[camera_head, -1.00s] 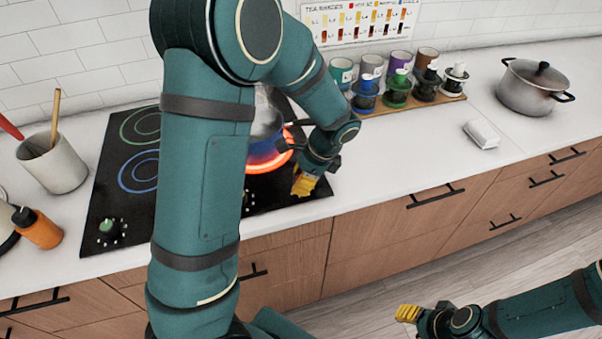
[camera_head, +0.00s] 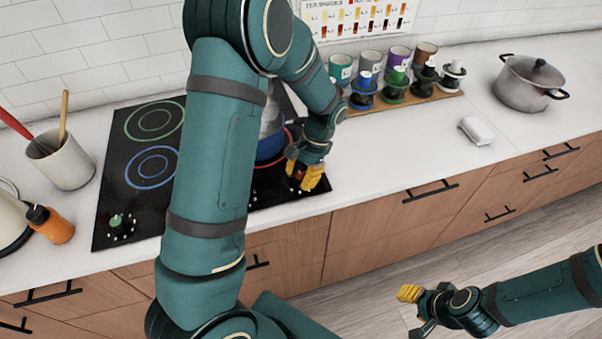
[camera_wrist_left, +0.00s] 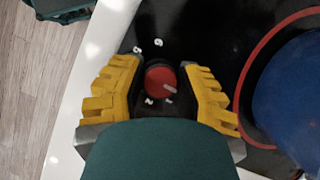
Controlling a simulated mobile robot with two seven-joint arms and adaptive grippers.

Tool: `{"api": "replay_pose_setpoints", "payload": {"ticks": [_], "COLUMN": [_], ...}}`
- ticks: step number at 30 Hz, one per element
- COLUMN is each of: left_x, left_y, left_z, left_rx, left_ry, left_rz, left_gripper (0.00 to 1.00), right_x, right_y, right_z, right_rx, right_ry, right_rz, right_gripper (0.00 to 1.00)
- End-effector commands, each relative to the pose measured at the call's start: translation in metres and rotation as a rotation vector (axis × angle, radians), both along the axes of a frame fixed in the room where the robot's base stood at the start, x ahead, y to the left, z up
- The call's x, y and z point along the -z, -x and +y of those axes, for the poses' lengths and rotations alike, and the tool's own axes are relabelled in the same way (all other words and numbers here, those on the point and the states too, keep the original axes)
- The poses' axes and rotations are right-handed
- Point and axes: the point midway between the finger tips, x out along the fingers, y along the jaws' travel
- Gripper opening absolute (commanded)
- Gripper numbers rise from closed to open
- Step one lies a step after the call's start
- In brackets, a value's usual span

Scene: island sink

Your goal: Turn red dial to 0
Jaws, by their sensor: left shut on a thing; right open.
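The red dial (camera_wrist_left: 160,81) sits on the black cooktop between the yellow fingers of my left gripper (camera_wrist_left: 161,88). The fingers are shut on it from both sides. A pale pointer mark is at its lower right in the left wrist view. Small white digits show around it, some hidden by the fingers. In the head view my left gripper (camera_head: 306,175) is at the cooktop's front right corner, mostly covering the dial. My right gripper (camera_head: 418,309) is open and empty over the floor, in front of the cabinets.
A blue pot (camera_head: 270,143) stands on the red-ringed burner beside my left gripper, partly hidden by my arm. A green dial (camera_head: 117,222) is at the cooktop's front left. Mugs (camera_head: 370,63), a steel pot (camera_head: 530,82) and a white block (camera_head: 476,131) stand right. Counter between is clear.

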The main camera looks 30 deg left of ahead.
Motion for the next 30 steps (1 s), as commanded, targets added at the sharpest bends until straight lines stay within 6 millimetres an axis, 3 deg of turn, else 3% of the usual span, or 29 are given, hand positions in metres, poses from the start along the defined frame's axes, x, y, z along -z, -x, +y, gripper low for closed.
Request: {"api": "replay_pose_setpoints", "payload": {"ticks": [17,18,20,30], "left_x": [0.0023,0.0023,0.0021,-0.0005], "left_y": [0.0030,0.0031,0.0027,0.0004], "left_z": [0.0000,0.0000,0.0000,-0.0002], "left_rx": [-0.036,-0.036,-0.036,-0.033], "left_ry": [0.000,0.000,0.000,0.001], "left_rz": [0.010,0.010,0.008,0.002], "left_gripper": [0.00,0.43,0.64,0.66], "right_x": [-0.0012,-0.0012,-0.0012,-0.0015], "right_y": [-0.0006,-0.0006,-0.0005,-0.0005], "right_z": [-0.0001,-0.0001,-0.0001,0.0000], "right_rx": [0.001,0.001,0.001,0.001], "right_ry": [0.000,0.000,0.000,0.000], "right_rz": [-0.002,-0.002,-0.002,-0.002], "right_gripper": [0.47,0.47,0.47,0.47]}}
